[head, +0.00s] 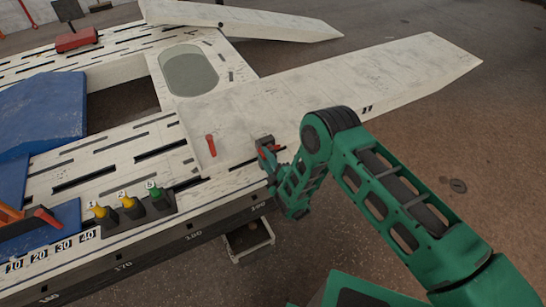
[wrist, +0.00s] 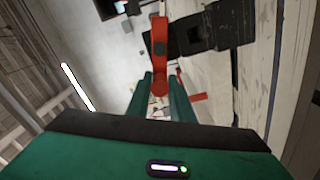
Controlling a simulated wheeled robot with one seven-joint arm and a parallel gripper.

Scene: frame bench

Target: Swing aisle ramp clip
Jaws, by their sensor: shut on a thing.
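A red clip lever (wrist: 159,45) fills the upper middle of the wrist view, hinged against a black bracket (wrist: 205,32). My gripper (wrist: 160,88) has its two green fingers on either side of the lever's rounded end and is shut on it. In the head view my gripper (head: 272,158) is at the near edge of the bench, by the foot of the near ramp (head: 350,85). Only a little red of the held clip (head: 268,147) shows there. A second red clip (head: 210,145) stands on the ramp's foot to the left, apart from my gripper.
The slotted white bench (head: 130,140) runs to the left. A rack with yellow and green bottles (head: 130,208) stands on its near edge. Blue pads (head: 40,110) lie at the left. A second ramp (head: 245,18) extends at the back. Open floor (head: 480,150) lies to the right.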

